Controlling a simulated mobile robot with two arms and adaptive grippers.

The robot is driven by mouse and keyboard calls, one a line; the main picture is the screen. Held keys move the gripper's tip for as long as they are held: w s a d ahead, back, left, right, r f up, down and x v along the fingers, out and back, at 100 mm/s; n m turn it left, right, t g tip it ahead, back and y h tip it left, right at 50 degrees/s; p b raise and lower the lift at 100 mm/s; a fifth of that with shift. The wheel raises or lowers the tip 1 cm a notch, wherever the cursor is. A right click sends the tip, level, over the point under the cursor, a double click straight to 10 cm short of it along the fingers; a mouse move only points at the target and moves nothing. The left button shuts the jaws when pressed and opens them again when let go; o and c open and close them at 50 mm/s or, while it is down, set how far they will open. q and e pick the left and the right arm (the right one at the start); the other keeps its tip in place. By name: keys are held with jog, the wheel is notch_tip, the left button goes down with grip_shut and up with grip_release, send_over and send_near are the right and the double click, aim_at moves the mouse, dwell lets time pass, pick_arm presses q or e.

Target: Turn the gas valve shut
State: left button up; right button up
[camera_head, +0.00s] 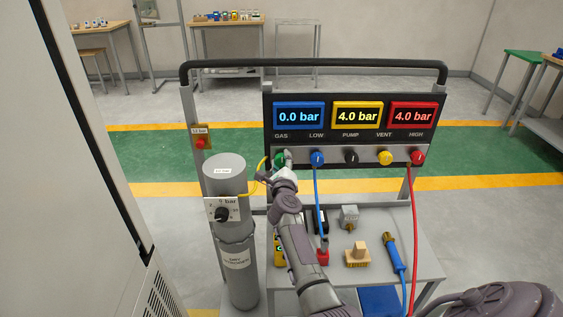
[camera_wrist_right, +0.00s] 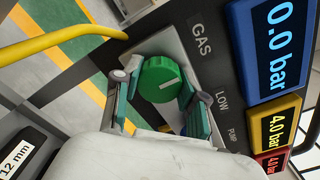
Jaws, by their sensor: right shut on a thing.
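The gas valve is a green round knob (camera_head: 279,158) below the GAS label, at the left end of the panel. In the right wrist view the green knob (camera_wrist_right: 160,78) shows a short white mark on its face. My right gripper (camera_head: 284,166) reaches it from the front. Its two fingers (camera_wrist_right: 160,90) are on either side of the knob, shut on it. In the head view the gripper hides part of the knob. The blue display (camera_head: 298,116) above reads 0.0 bar. The yellow display (camera_head: 357,115) and red display (camera_head: 412,115) read 4.0 bar. My left gripper is not in view.
A blue knob (camera_head: 317,158), black knob (camera_head: 351,157), yellow knob (camera_head: 385,157) and red knob (camera_head: 417,157) sit to the right. A grey cylinder (camera_head: 238,275) stands left of my arm. Blue and red hoses hang over the cart's shelf (camera_head: 425,262), which holds small parts.

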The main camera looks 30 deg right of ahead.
jog(key=shift+f, duration=0.2)
jog(key=o, duration=1.1)
jog(key=shift+r, duration=0.1)
jog(key=shift+o, duration=0.2)
jog(key=shift+s, duration=0.1)
jog(key=v, duration=1.2)
